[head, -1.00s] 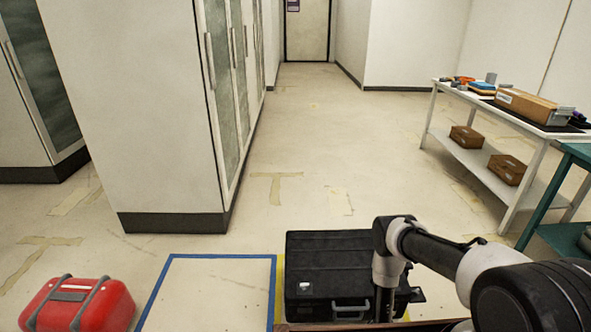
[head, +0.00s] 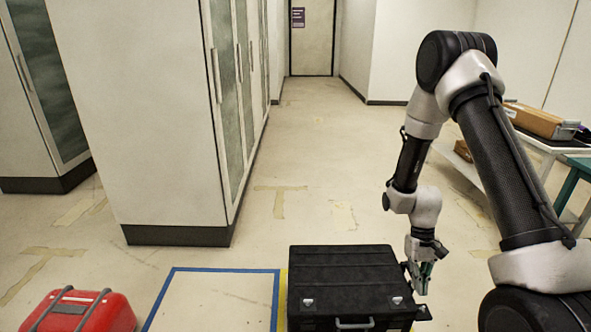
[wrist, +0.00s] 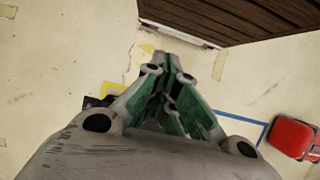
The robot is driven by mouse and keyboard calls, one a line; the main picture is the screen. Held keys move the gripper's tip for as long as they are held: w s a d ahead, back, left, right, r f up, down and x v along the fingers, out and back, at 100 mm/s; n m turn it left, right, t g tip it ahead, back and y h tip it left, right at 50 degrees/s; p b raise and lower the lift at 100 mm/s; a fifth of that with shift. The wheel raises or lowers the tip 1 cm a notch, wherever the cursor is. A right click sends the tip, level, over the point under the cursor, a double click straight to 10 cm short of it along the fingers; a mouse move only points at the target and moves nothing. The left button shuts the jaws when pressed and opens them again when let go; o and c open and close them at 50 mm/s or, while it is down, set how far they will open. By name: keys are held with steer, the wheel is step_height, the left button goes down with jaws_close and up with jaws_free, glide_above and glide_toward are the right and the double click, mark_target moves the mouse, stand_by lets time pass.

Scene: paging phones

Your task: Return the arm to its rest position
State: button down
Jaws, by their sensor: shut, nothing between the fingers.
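My arm is raised and bent at the right of the head view, its elbow high and its forearm hanging down. My gripper (head: 422,276) points down beside the right edge of a black case (head: 345,284) on the floor. Whether it touches the case cannot be told. In the wrist view my gripper (wrist: 168,75) shows its green-padded fingers closed together with nothing between them. The case is mostly hidden behind the gripper there.
A red case (head: 85,312) lies on the floor at the lower left. Blue tape (head: 225,269) outlines a bare floor patch beside the black case. White cabinets (head: 160,120) stand at the left. A white table (head: 575,146) bearing a cardboard box (head: 540,120) stands at the right. The aisle between is clear.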

steer(key=s+r+t, duration=0.3)
steer(key=s+r, duration=0.2)
steer(key=r, duration=0.8)
steer(key=s+d+r+t, duration=0.1)
steer(key=s+r+t, duration=0.2)
steer(key=r, duration=1)
steer(key=s+r+t, duration=0.2)
steer(key=s+r, duration=0.5)
steer(key=r, duration=0.7)
steer(key=shift+s+d+t, duration=0.25)
steer(key=shift+t, duration=0.15)
